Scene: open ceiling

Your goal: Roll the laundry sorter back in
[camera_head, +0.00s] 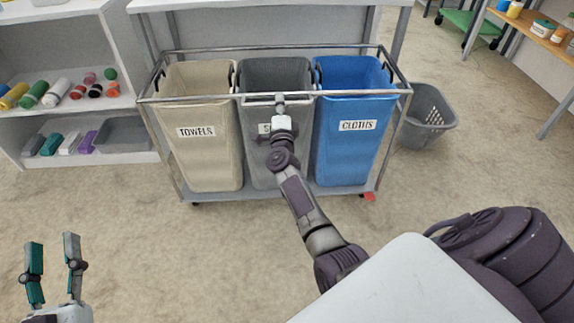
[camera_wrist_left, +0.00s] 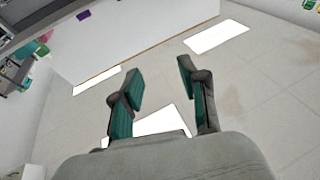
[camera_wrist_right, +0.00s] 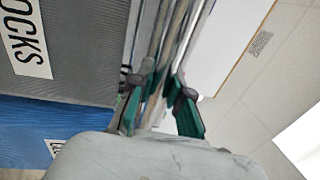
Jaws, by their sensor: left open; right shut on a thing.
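The laundry sorter is a wheeled metal frame (camera_head: 218,96) with a beige TOWELS bin (camera_head: 210,155), a grey middle bin (camera_head: 262,75) and a blue CLOTHS bin (camera_head: 352,150). It stands at the front of a white table. My right gripper (camera_head: 280,101) reaches the frame's front top rail at the grey bin. In the right wrist view its fingers (camera_wrist_right: 160,105) are shut on the rail (camera_wrist_right: 165,60), beside the grey bin with a label ending in OCKS. My left gripper (camera_head: 54,262) is open and empty over bare floor at the lower left; its fingers show apart in the left wrist view (camera_wrist_left: 160,95).
The white table (camera_head: 265,28) stands behind the sorter, its legs on either side. A white shelf (camera_head: 130,105) with bottles and rolls is on the left. A grey basket (camera_head: 428,118) sits on the floor to the right. A red item (camera_head: 369,197) is by the sorter's front right corner. The front floor is clear.

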